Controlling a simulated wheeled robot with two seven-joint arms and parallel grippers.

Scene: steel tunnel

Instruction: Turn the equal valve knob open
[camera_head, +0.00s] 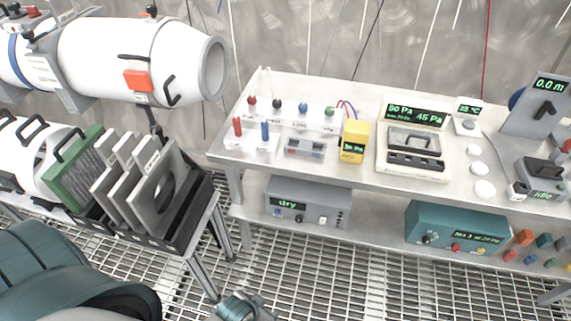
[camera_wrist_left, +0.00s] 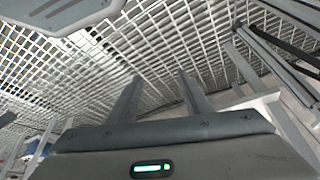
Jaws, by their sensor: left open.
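A white valve strip (camera_head: 290,119) lies at the back left of the steel table. It carries a red knob (camera_head: 251,102), a black knob (camera_head: 277,104), a blue knob (camera_head: 303,107) and a green knob (camera_head: 329,111). Their labels are too small to read surely, so I cannot tell which is the equal valve. My left gripper (camera_wrist_left: 160,92) is open and empty in the left wrist view, its two fingers apart over the floor grating. In the head view a teal part of it (camera_head: 243,306) shows at the bottom edge, well below the table. My right gripper is out of view.
The steel table (camera_head: 225,152) also bears a yellow meter (camera_head: 354,141), a pressure display case (camera_head: 415,140) and small boxes. A grey dryer unit (camera_head: 306,203) and teal box (camera_head: 457,230) sit on its lower shelf. A filter rack (camera_head: 190,235) stands left. Grating floor is open in front.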

